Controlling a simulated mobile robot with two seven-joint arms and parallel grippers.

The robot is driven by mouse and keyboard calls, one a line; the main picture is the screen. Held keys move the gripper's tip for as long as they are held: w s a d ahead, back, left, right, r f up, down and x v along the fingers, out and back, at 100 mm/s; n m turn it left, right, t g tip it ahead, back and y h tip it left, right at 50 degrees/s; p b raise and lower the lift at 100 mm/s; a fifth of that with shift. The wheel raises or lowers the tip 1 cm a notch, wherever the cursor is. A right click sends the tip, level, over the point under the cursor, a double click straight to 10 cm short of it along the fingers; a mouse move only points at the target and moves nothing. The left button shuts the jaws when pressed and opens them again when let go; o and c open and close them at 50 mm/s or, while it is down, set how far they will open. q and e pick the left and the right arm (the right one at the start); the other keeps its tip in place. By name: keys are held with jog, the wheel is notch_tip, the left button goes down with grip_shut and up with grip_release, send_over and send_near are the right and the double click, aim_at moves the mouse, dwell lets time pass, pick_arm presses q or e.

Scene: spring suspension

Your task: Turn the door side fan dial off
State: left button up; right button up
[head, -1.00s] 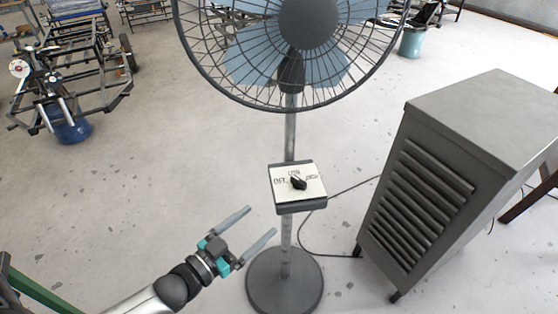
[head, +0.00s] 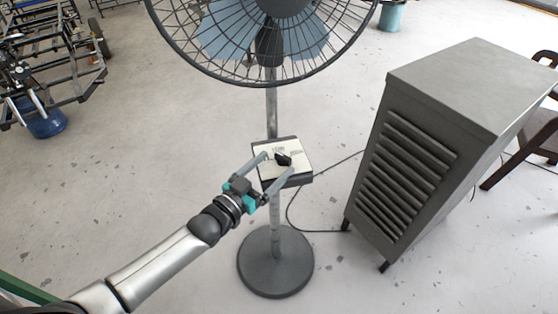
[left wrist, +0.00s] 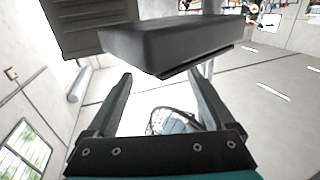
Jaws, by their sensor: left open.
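The fan (head: 268,40) stands upright on a round base (head: 275,262), with a control box (head: 300,178) on its pole. A black dial (head: 283,159) sits on the box's pale face; its labels are too small to read surely. My left gripper (head: 275,171) is open at the box, its fingers pointing toward the dial from the lower left. I cannot tell whether they touch the box. In the left wrist view the box's dark side (left wrist: 170,42) lies just beyond the open fingers (left wrist: 160,100), and the dial is hidden. My right gripper is not in view.
A grey louvred cabinet (head: 440,125) stands right of the fan. A cable (head: 325,170) runs across the floor between them. The floor left of the fan is clear.

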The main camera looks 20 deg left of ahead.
aim_at(281, 158)
pick_arm(q)
jog(key=shift+x, duration=1.55)
jog(key=shift+c, duration=0.3)
jog(key=c, duration=1.3)
jog(key=shift+d+r+y, duration=0.1)
jog(key=shift+r+y, duration=0.1)
jog(key=shift+y, duration=0.1)
jog(key=shift+r+n+t+y+p, duration=0.1)
jog(key=shift+n+t+y+p, duration=0.2)
jog(key=shift+n+y+p, duration=0.65)
jog(key=shift+d+n+t+y+p, duration=0.15)
jog(key=shift+n+t+y+p, duration=0.15)
jog(key=shift+n+y+p, duration=0.75)
jog(key=shift+y+b, duration=0.3)
jog(key=shift+y, duration=0.8)
